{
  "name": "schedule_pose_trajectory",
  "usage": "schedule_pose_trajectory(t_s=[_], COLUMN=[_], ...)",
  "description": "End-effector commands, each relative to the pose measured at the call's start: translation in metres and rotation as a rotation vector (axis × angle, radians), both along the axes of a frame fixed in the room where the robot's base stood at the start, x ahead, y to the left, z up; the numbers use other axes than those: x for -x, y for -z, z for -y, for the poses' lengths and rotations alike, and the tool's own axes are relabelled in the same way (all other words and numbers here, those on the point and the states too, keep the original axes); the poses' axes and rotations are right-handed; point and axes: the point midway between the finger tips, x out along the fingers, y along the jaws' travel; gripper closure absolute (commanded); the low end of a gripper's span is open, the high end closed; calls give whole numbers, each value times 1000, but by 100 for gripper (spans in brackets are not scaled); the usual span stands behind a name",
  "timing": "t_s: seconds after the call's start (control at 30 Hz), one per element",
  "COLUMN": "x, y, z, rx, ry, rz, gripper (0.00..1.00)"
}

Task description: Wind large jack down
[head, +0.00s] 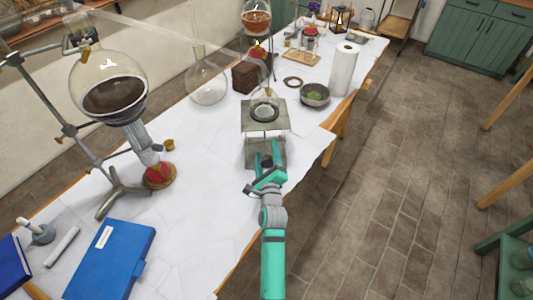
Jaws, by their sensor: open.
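The large jack (246,120) is a grey metal lab jack standing near the front edge of the white-covered table. Its square top plate is raised clear of its base plate, with a gap between them. A dark round ring or dish (265,115) sits on the top plate, with clear glass just above it. My teal gripper (267,157) is open at the near side of the jack, in front of its base. Its fingers cover part of the base. The jack's winding knob is not clearly visible, and I cannot tell whether the fingers touch the jack.
A large flask of dark liquid (113,97) stands on a clamp stand to the left. A bowl (315,94) and a paper roll (343,70) stand right of the jack. A blue book (110,260) lies front left. The table between book and jack is mostly clear.

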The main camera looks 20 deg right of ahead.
Motion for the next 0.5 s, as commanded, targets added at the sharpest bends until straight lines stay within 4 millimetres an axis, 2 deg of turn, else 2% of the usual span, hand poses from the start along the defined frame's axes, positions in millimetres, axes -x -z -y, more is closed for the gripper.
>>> schedule_pose_trajectory(t_s=[0.03,0.07,0.2,0.23,0.5], x=[0,0,0,0,0], y=[0,0,0,0,0], z=[0,0,0,0,0], rx=[0,0,0,0,17], ry=[0,0,0,0,0], rz=[0,0,0,0,-4], gripper=[40,45,78,82,81])
